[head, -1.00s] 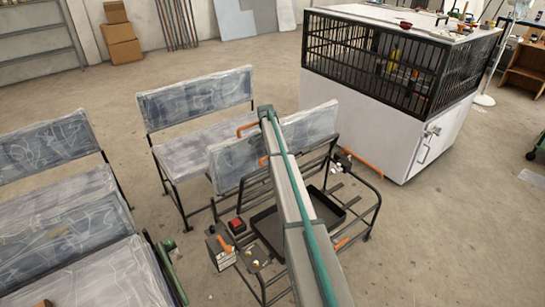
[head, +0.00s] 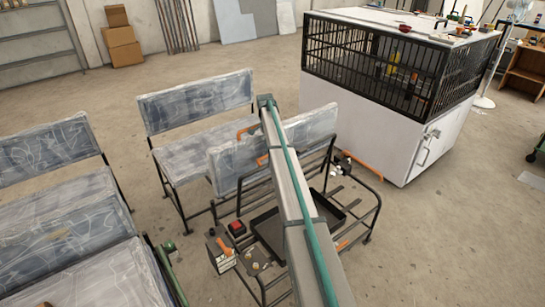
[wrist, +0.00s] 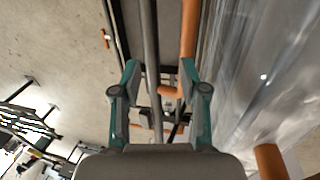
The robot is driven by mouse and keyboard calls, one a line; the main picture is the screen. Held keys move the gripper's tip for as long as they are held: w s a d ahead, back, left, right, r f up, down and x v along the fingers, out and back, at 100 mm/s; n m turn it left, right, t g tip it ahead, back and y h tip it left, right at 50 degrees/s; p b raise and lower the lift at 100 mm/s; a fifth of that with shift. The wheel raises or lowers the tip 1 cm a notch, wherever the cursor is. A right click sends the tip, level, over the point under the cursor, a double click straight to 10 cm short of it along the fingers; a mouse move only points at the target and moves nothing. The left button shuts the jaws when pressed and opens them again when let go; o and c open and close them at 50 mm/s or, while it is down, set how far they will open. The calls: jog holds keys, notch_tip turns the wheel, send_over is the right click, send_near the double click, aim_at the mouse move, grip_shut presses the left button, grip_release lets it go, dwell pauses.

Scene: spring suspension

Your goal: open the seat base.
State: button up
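The seat base is a tilted, plastic-wrapped panel (head: 229,163) on a black tubular frame in the middle of the head view. Its plastic sheet fills the right of the wrist view (wrist: 245,75). Orange handles show at its edge in the head view (head: 247,130). In the wrist view, an orange bar (wrist: 188,35) runs down to the right fingertip, and a dark bar (wrist: 150,45) runs between the fingers. My gripper (wrist: 160,64) is open, its teal fingers apart. I cannot tell whether the right finger touches the orange bar. My arm hides the gripper in the head view.
A black tray (head: 269,229) sits low in the frame, with a red-topped box (head: 237,227) to its left. Wrapped benches (head: 195,98) stand behind and at left. A caged white cabinet (head: 365,128) stands at right. The floor at lower right is clear.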

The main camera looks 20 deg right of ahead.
jog(key=v, duration=0.6)
jog(key=shift+r, duration=0.2)
jog(key=shift+w, duration=0.1)
